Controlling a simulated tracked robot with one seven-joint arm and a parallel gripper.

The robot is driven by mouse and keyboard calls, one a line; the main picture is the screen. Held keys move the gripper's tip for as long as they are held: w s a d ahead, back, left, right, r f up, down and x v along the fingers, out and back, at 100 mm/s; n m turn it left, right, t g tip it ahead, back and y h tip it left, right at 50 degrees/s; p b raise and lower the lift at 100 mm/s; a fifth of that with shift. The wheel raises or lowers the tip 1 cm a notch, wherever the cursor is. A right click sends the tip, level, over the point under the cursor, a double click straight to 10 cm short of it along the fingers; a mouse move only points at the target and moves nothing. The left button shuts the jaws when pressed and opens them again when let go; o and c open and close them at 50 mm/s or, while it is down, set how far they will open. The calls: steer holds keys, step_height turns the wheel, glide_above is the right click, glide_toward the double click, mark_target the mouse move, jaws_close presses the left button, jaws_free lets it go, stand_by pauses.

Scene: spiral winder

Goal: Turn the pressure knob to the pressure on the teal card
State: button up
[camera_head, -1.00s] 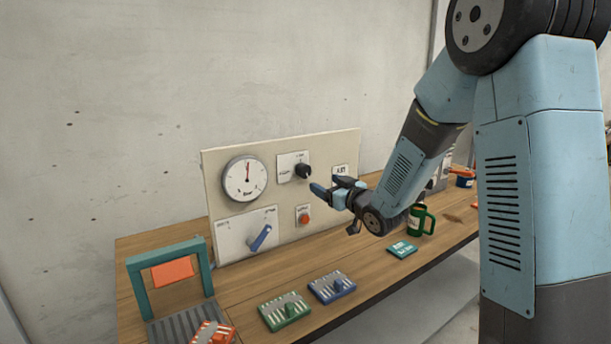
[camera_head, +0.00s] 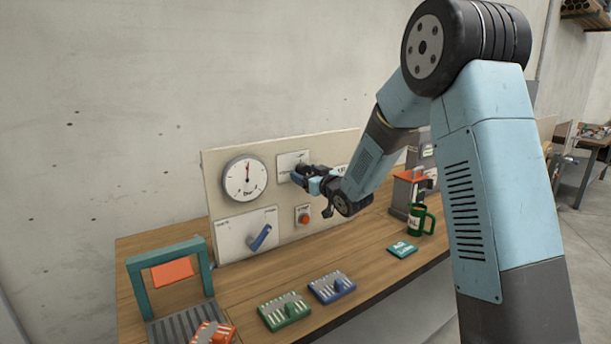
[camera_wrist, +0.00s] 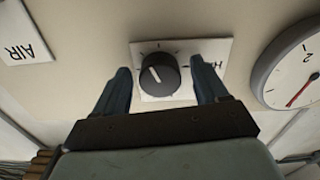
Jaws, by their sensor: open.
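The black pressure knob (camera_wrist: 159,74) sits on a white scale plate (camera_wrist: 185,53) on the upright panel; its white pointer line shows in the wrist view. My gripper (camera_wrist: 165,85) is open, with one blue finger on each side of the knob. A gap shows on both sides. In the head view my gripper (camera_head: 297,176) is at the plate and hides the knob. The round gauge (camera_head: 245,178) is left of it, its needle near the top; part of it also shows in the wrist view (camera_wrist: 300,70). The teal card (camera_head: 402,249) lies on the bench; its writing is too small to read.
A blue lever (camera_head: 261,237) and a red button (camera_head: 305,218) sit lower on the panel. An "AIR" label (camera_wrist: 22,38) is beside the knob plate.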

steer(key=shift+c, duration=0.2)
steer(key=c, duration=1)
steer(key=shift+n, duration=0.9)
steer(key=o, duration=1)
steer(key=shift+o, duration=0.2)
steer(key=v, duration=1.3)
steer(key=shift+s+d, duration=0.25)
steer(key=shift+s, duration=0.1)
